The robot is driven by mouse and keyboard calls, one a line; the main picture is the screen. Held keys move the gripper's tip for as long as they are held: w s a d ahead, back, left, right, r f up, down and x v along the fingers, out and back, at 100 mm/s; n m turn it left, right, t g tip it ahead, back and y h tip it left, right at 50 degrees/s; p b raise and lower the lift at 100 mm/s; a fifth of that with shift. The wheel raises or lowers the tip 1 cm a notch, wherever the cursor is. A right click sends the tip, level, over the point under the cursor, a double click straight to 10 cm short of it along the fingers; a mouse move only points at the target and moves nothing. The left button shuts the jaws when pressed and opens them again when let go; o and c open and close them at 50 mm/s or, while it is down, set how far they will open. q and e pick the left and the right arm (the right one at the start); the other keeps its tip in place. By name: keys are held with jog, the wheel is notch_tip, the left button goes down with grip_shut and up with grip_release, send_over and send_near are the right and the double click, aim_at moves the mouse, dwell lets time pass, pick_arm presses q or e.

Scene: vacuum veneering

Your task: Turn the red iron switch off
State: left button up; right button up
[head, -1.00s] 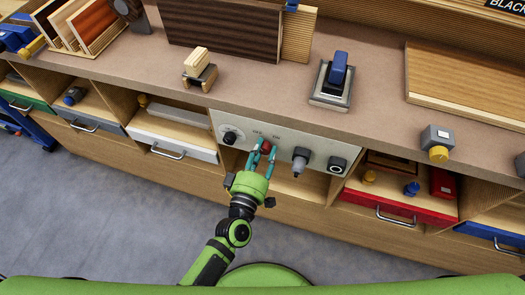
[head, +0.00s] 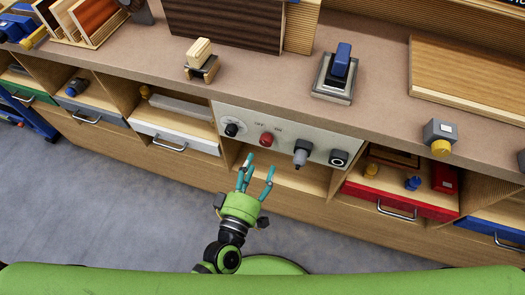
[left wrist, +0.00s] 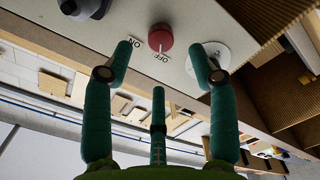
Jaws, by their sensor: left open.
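The red iron switch (head: 267,138) is a round red knob on the pale panel (head: 318,141) in the bench front, with OFF and ON lettering above it. In the left wrist view the red knob (left wrist: 161,38) shows upside down, between and beyond the fingertips, with the OFF label close to it and ON to the left. My right gripper is not in view.
A black dial (head: 232,129) is left of the knob; a grey-black knob (head: 302,152) and a round black button (head: 339,158) are to the right. An open compartment lies below the panel. A blue-handled switch (head: 340,62) stands on the bench top (head: 270,82).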

pick_arm(q)
jog(key=shift+v, duration=2.35)
jog(key=s+a+f+m+g, duration=0.2)
jog(key=f, duration=0.6)
jog(key=s+a+f+m+g+y, duration=0.1)
jog(key=a+f+m+g, duration=0.15)
jog(key=f, duration=0.55)
jog(key=s+a+f+m+g, duration=0.2)
jog(key=f+m+g, duration=0.1)
jog(key=f, duration=0.5)
jog(key=s+a+f+m+g+y, duration=0.1)
jog(key=s+a+f+g, duration=0.2)
jog(key=s, duration=0.4)
jog(key=s+a+f+m+g+y+p, duration=0.1)
jog(key=s+a+f+g+y, duration=0.1)
jog(key=s+a+f, duration=0.3)
jog(key=s+a+f+m+g+y, duration=0.1)
jog(key=s+a+f+g, duration=0.2)
jog(key=s+f, duration=0.4)
jog(key=shift+s+a+g+y, duration=0.35)
jog(key=shift+s+a, duration=0.35)
jog(key=shift+s, duration=0.3)
jog(key=shift+f+m, duration=0.1)
jog(key=shift+m, duration=0.15)
